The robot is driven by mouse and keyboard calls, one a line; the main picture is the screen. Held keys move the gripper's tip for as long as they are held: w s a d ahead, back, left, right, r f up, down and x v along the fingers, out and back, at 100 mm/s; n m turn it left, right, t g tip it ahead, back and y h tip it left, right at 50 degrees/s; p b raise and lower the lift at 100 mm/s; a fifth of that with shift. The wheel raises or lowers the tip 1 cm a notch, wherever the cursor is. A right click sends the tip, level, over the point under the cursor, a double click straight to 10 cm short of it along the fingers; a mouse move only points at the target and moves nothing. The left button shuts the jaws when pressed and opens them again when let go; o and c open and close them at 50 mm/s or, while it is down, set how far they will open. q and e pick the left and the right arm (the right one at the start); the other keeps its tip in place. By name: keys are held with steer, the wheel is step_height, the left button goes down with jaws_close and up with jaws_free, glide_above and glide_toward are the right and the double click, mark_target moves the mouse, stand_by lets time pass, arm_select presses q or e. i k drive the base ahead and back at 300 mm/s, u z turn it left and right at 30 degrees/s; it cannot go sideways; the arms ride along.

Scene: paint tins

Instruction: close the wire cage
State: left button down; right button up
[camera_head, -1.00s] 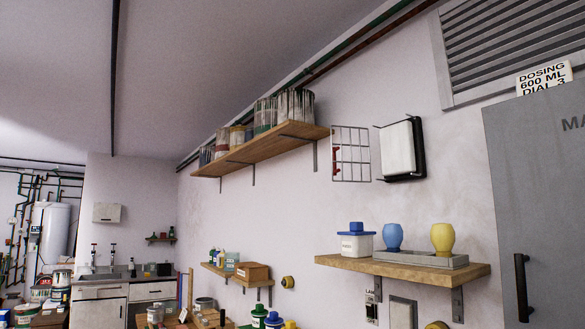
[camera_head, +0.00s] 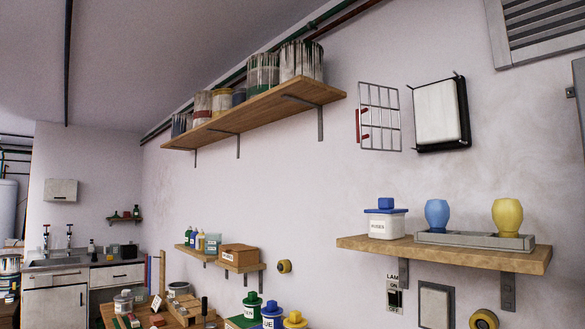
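The wire cage has a wire-grid door (camera_head: 380,117) with a red handle (camera_head: 360,125) at its left edge. The door stands swung out to the left of a white panel in a black frame (camera_head: 440,113) on the wall. The panel's front is uncovered, with short dark prongs at its corners. Neither of my grippers shows in this view.
Below the cage a wooden shelf (camera_head: 450,251) holds a white tub with a blue lid (camera_head: 385,219), a blue vase (camera_head: 437,214) and a yellow vase (camera_head: 507,216). A higher shelf (camera_head: 255,111) at left bears several tins. A lamp switch (camera_head: 394,293) is below.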

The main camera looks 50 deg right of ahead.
mark_target(375, 119)
steer(key=i, duration=3.3)
steer(key=z, duration=4.2)
steer(key=i, duration=0.5)
steer(key=u, duration=0.05)
